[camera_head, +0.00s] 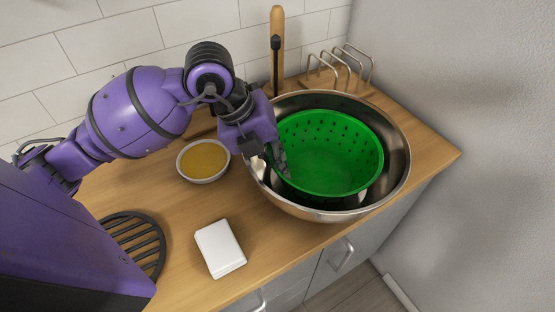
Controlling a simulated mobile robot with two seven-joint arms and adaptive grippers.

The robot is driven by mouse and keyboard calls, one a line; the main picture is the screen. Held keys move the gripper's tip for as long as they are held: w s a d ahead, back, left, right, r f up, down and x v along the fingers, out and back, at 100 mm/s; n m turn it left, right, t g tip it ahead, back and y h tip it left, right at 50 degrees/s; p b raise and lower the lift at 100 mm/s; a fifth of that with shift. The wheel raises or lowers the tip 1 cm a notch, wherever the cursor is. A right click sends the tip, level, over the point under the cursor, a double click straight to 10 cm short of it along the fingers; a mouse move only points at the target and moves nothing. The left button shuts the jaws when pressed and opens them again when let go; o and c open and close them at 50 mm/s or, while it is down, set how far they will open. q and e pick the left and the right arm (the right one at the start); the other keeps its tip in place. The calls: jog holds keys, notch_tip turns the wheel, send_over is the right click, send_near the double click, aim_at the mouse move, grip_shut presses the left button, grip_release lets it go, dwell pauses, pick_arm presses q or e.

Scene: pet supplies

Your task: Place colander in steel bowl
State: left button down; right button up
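The green colander (325,160) sits inside the large steel bowl (397,165) on the wooden counter. It is tilted a little towards me, and dark gaps show between it and the bowl wall. My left gripper (277,160) is at the colander's left rim, over the bowl's left edge. Its fingers touch or nearly touch the rim. I cannot tell whether they are closed on it, since the far finger is hidden. My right gripper is not in view.
A small bowl of amber liquid (203,160) stands left of the steel bowl. A white box (220,248) and a round black grate (135,240) are at the front. A wire rack (342,68) and an upright wooden handle (277,40) stand at the back. A wall is at the right.

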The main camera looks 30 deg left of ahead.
pick_arm(q)
jog(key=c, duration=2)
grip_release()
jog(key=shift+f, duration=0.1)
jog(key=v, duration=1.2)
jog(key=shift+s+p, duration=0.1)
jog(key=shift+p, duration=0.25)
